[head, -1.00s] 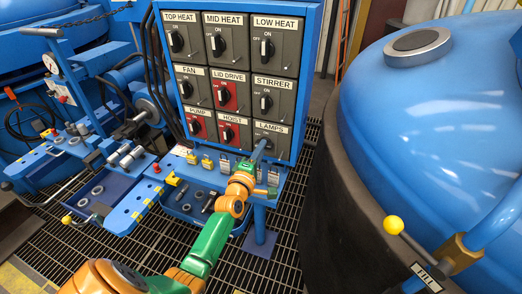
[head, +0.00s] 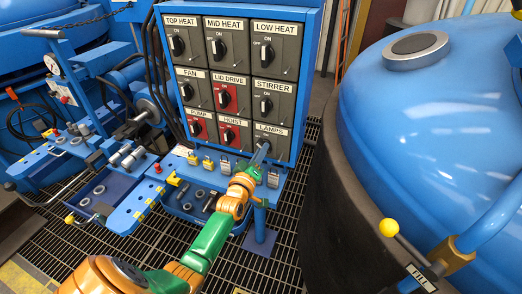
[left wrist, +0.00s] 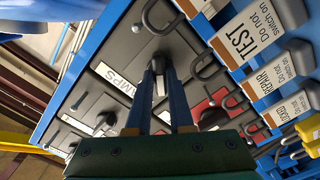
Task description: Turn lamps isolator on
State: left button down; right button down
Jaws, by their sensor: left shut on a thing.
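The lamps isolator (head: 283,140) is a grey box with a LAMPS label at the bottom right of the switch panel. In the left wrist view, the lamps isolator (left wrist: 113,72) fills the middle, tilted in the picture. My left gripper (head: 262,153) reaches up to its front from below. In the left wrist view, the two blue fingers of my left gripper (left wrist: 160,75) are shut on the isolator's dark handle (left wrist: 160,88), which shows between them. The fingers mostly hide the handle in the head view, so I cannot tell its exact setting. My right gripper is not in view.
Other isolators surround it: stirrer (head: 266,101) above, red hoist (head: 229,133) to its left. Padlocks and tags (head: 224,166) hang on the ledge below; a TEST tag (left wrist: 245,38) shows close by. The big blue furnace lid (head: 440,120) stands to the right.

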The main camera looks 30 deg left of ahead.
pick_arm(q)
jog(key=shift+m+p, duration=0.6)
jog(key=shift+m, duration=4.3)
jog(key=c, duration=1.1)
grip_release()
jog(key=p+v, duration=0.1)
jog(key=v, duration=0.6)
